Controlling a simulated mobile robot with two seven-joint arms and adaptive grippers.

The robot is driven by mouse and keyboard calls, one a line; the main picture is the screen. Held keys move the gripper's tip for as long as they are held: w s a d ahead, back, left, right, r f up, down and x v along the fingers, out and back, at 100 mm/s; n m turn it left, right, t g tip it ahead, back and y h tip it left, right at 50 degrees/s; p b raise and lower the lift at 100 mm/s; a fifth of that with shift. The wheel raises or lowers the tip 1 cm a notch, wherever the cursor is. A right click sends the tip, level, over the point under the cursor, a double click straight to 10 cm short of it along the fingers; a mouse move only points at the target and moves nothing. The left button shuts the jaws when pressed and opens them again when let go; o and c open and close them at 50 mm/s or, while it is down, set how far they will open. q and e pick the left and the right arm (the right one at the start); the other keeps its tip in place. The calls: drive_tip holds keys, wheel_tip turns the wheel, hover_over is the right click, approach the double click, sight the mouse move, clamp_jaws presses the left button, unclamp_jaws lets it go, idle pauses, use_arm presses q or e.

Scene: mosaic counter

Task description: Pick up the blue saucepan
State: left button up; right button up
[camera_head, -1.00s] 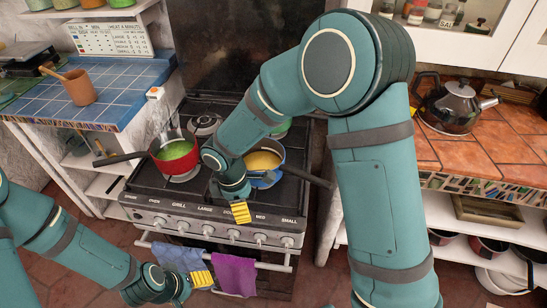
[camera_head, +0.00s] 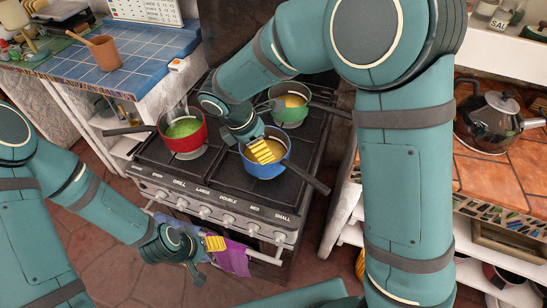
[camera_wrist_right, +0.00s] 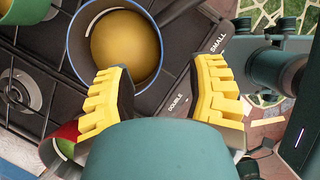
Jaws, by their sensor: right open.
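The blue saucepan (camera_head: 270,171) stands on the front right of the stove with yellow-brown contents. Its dark handle points to the lower right in the head view. My right gripper (camera_head: 262,152) hangs over the pan in that view and covers part of its rim and contents. In the right wrist view, my open right gripper (camera_wrist_right: 162,92) has nothing between its yellow fingers, and the blue saucepan (camera_wrist_right: 78,45) is just beyond them, at the upper left. My left gripper (camera_head: 214,244) is low in front of the stove, beside the towels; its opening is unclear.
A red pan (camera_head: 183,141) with green contents stands left on the stove (camera_head: 220,184). A green pan (camera_head: 289,116) with yellow contents stands behind the blue one. A purple towel (camera_head: 233,260) hangs on the front rail. A kettle (camera_head: 489,122) stands on the orange-tiled counter at right.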

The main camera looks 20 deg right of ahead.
drive_tip(key=b, duration=0.1)
hover_over(278, 167)
drive_tip(key=a, duration=0.2)
wheel_tip(278, 167, down, 6)
drive_tip(key=shift+s+f, duration=0.1)
drive_tip(key=shift+f, duration=0.05)
drive_tip(key=b+x, duration=0.1)
drive_tip(key=x, duration=0.4)
drive_tip(key=shift+a+f, duration=0.1)
drive_tip(key=shift+f, duration=0.05)
clamp_jaws()
